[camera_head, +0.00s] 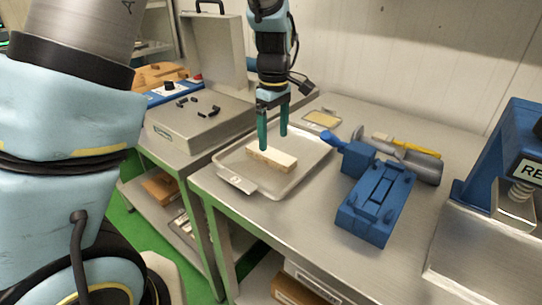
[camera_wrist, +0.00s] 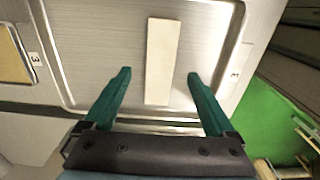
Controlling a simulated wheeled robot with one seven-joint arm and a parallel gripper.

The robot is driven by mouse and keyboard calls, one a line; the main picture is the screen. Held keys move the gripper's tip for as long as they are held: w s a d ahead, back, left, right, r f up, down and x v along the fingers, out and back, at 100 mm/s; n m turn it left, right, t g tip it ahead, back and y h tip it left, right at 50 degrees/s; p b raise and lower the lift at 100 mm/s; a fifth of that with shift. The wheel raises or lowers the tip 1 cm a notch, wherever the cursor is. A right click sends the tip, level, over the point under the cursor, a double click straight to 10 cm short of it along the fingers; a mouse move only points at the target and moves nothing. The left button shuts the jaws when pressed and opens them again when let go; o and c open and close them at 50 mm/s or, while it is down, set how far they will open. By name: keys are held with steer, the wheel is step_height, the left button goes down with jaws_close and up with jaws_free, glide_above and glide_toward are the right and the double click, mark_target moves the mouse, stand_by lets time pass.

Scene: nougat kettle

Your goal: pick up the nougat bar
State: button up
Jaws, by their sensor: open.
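The nougat bar (camera_head: 271,157) is a pale cream block lying flat in a shallow metal tray (camera_head: 310,165) on the steel table. In the wrist view the bar (camera_wrist: 161,60) lies lengthwise up the picture, between the lines of the two fingers and mostly ahead of their tips. My gripper (camera_head: 273,140) has green fingers and hangs pointing down over the tray, close above the bar. I cannot tell the exact height gap.
A blue fixture (camera_head: 376,203) stands right of the tray, with a grey cylinder and a yellow-handled tool (camera_head: 413,147) behind it. A small framed yellowish plate (camera_head: 322,118) lies behind the tray. An open grey case (camera_head: 200,118) stands at left. A blue press (camera_head: 510,160) is at far right.

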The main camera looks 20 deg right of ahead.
mark_target(272, 153)
steer(key=f, duration=0.2)
steer(key=f+p, duration=0.1)
steer(key=f, duration=0.2)
steer(key=shift+w+a, duration=0.15)
steer(key=shift+w, duration=0.05)
steer(key=shift+c, duration=0.2)
jaws_close()
